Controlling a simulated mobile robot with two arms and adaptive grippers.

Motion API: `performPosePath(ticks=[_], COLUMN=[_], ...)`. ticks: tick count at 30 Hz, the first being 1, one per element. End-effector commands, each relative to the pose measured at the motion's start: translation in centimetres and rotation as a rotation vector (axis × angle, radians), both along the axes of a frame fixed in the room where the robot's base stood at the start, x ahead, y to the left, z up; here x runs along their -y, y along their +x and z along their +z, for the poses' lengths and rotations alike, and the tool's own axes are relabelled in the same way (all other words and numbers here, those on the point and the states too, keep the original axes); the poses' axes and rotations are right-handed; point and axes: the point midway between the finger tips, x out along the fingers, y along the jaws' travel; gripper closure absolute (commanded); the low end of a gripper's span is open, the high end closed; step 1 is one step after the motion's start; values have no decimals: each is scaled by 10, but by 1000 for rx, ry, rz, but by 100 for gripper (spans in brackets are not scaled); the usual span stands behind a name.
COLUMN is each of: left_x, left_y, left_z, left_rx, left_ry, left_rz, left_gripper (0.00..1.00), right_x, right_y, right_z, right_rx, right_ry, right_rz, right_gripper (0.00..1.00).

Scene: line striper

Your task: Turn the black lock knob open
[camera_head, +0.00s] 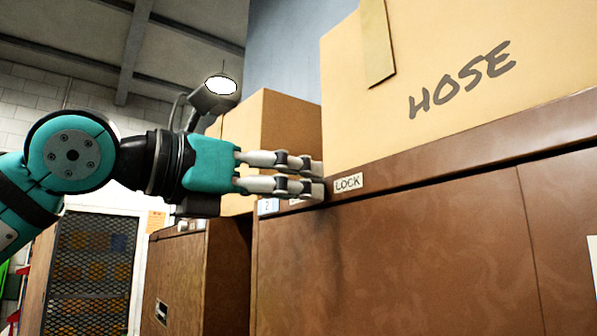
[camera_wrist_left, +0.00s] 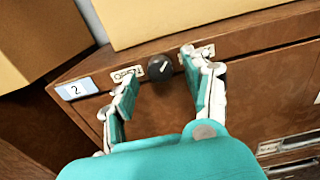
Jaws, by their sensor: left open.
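The black lock knob (camera_wrist_left: 160,67) shows in the left wrist view on the cabinet's top front rail. A pale mark on its face runs at a slant. A label reading OPEN (camera_wrist_left: 127,73) is to its left, and another label, partly covered by a finger, is to its right. In the head view the LOCK label (camera_head: 348,182) shows, while the knob is hidden behind my fingers. My left gripper (camera_head: 318,178) is open at the rail; in the left wrist view its fingertips (camera_wrist_left: 158,64) are on either side of the knob. I cannot tell whether they touch it. My right gripper is not in view.
The brown cabinet (camera_head: 390,255) has a cardboard box marked HOSE (camera_head: 450,120) on top, close above the rail. Another cardboard box (camera_head: 290,125) stands behind my left gripper. A blue-white label 2 (camera_wrist_left: 76,88) is at the rail's left end. A mesh-front locker (camera_head: 92,265) stands at lower left.

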Motion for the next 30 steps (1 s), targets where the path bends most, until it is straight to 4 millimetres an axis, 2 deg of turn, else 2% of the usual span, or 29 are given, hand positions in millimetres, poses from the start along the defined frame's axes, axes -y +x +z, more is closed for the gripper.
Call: performPosePath(ticks=[6,14,26,30], left_x=[13,13,13,13], left_y=[9,10,10,10], left_z=[0,-1,0,0], left_rx=[0,0,0,-2], left_ry=[0,0,0,-1], left_rz=[0,0,0,0], left_gripper=[49,49,100,100], right_x=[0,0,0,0], right_y=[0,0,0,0], right_z=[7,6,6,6], right_rx=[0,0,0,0], right_ry=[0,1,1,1], right_rz=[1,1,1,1], right_gripper=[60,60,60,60])
